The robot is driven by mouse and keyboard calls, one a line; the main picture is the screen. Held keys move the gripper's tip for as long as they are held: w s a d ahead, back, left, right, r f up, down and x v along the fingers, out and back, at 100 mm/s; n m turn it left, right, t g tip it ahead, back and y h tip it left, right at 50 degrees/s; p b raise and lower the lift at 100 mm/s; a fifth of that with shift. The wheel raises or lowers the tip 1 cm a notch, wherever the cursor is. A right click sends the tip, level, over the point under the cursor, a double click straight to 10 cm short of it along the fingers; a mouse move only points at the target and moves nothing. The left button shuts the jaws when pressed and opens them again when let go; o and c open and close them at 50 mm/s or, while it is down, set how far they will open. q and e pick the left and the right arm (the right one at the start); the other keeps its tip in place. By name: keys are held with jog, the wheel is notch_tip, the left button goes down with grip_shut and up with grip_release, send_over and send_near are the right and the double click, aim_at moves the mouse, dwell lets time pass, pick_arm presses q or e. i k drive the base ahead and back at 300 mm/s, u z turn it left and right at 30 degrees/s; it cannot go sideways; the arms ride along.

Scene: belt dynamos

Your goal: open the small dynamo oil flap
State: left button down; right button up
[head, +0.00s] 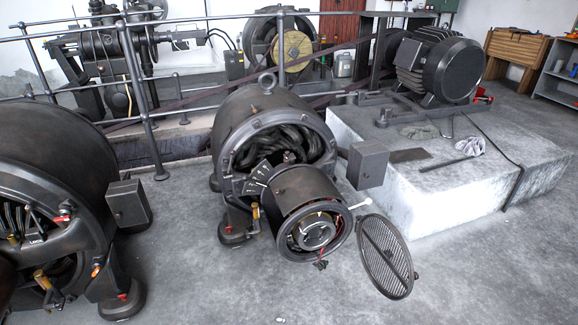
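Neither of my grippers is in view.
An oval mesh cover (386,257) leans out at the cylinder's right. A grey box (367,164) is beside the dynamo. A pale plinth (450,195) carries a black motor (453,71). A metal railing (150,130) runs behind. The front floor is mostly clear.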

aim_at(287, 154)
jog(key=z, duration=2.85)
jog(key=i, duration=0.15)
jog(key=u, duration=2.15)
jog(key=i, duration=1.2)
jog(key=u, duration=1.25)
jog(key=i, duration=0.8)
jog(key=u, duration=0.9)
